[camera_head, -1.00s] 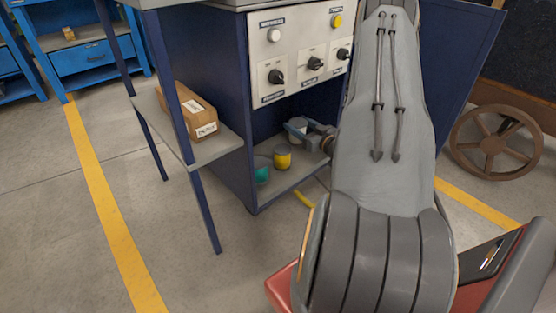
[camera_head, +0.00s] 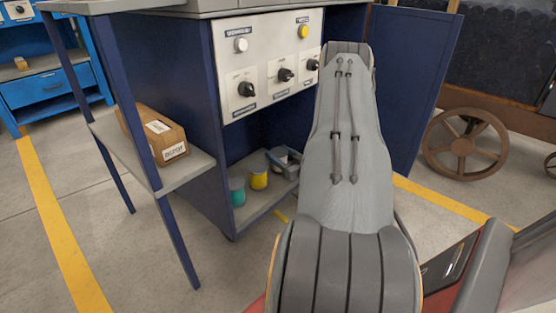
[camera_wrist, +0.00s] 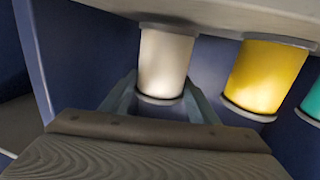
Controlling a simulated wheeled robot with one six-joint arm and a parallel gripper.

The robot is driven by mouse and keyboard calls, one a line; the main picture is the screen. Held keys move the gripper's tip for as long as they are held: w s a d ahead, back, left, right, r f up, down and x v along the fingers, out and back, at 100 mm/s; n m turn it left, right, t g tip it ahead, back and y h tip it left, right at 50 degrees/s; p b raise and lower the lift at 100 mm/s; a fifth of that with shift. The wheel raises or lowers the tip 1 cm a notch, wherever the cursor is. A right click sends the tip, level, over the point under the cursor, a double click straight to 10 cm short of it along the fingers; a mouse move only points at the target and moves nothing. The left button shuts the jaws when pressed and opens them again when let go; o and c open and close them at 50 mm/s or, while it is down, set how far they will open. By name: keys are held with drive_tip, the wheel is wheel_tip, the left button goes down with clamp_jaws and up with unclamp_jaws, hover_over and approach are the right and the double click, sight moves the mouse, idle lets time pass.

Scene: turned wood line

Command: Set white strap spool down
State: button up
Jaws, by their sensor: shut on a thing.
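The white strap spool (camera_wrist: 166,62) is between the two fingers of my gripper (camera_wrist: 163,88) in the wrist view, which looks upside down. My gripper is shut on it. The spool's shelf-side end is at or very near the shelf surface (camera_wrist: 225,14); I cannot tell if it touches. In the head view my gripper (camera_head: 284,159) is inside the cabinet's lower bay, and the spool is largely hidden there. A yellow spool (camera_head: 258,179) and a teal spool (camera_head: 237,192) stand on the shelf beside it. They also show in the wrist view, yellow (camera_wrist: 262,76) and teal (camera_wrist: 312,102).
The blue cabinet's control panel (camera_head: 268,62) with knobs is above the bay. A side wall (camera_wrist: 70,50) is close by in the wrist view. A cardboard box (camera_head: 160,138) sits on a side shelf. A spoked wheel (camera_head: 464,145) stands at right. Floor at left is clear.

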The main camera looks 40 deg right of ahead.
drive_tip(key=shift+f, duration=0.3)
drive_tip(key=shift+f, duration=0.15)
drive_tip(key=o, duration=1.2)
drive_tip(key=s+a+p, duration=0.1)
drive_tip(key=s+p, duration=0.5)
drive_tip(key=s, duration=0.6)
drive_tip(key=shift+a+r, duration=0.2)
drive_tip(key=shift+r, duration=0.2)
